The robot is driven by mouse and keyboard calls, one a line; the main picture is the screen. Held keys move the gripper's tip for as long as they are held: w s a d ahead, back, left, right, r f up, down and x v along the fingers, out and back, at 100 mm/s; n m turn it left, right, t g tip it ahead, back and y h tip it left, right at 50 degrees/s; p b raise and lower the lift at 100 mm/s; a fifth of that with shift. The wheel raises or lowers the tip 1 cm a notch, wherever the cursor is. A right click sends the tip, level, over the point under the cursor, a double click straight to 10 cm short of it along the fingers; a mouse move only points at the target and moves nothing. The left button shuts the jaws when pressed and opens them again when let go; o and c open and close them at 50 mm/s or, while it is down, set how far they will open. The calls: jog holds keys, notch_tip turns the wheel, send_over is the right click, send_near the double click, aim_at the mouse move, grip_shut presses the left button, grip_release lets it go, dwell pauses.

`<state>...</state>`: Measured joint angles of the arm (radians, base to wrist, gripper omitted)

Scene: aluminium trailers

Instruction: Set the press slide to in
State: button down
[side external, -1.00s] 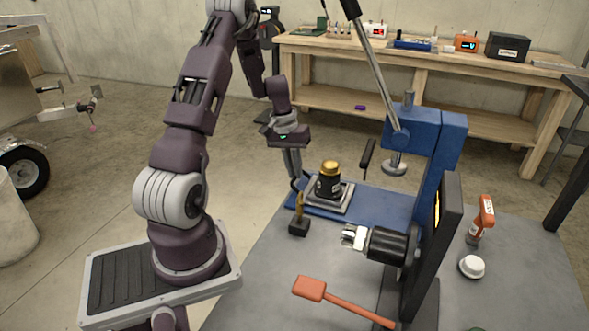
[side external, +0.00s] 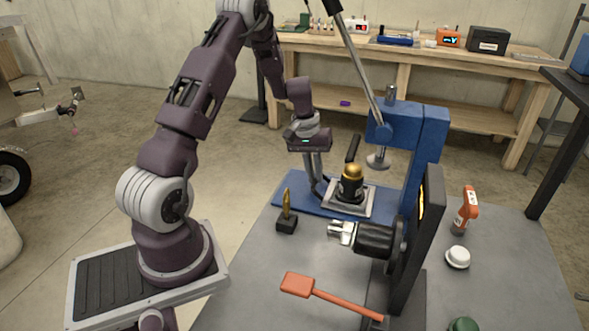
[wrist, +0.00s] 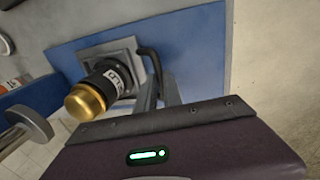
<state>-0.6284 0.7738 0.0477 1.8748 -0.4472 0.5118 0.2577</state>
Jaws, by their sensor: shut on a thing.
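The press slide is a grey metal plate (side external: 362,208) on the blue press base (side external: 300,198). A black bottle with a gold cap (side external: 351,184) stands upright on it; the bottle also shows in the wrist view (wrist: 103,85). My gripper (side external: 318,180) points down at the slide's left side and is shut on its dark bent handle. In the wrist view the handle (wrist: 143,52) runs from the plate (wrist: 120,46) to between my fingers (wrist: 160,92). The round press ram (side external: 378,161) hangs to the right of the gold cap and higher.
The blue press column (side external: 425,150) and its long lever (side external: 355,55) rise to the right. A black chuck (side external: 372,240) stands in front. A brass piece in a black stand (side external: 286,222), an orange paddle (side external: 298,285) and a white cap (side external: 457,257) are on the grey table.

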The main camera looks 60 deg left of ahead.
aim_at(340, 188)
jog(key=w+d, duration=0.4)
jog(key=shift+w+d+r, duration=0.1)
jog(key=shift+w+d, duration=0.2)
jog(key=c, duration=1.5)
grip_release()
jog(key=shift+w+d, duration=0.1)
jog(key=shift+c, duration=0.2)
jog(key=shift+o, duration=0.2)
notch_tip(340, 188, up, 7)
jog(key=s+a, duration=0.1)
jog(key=shift+s, duration=0.15)
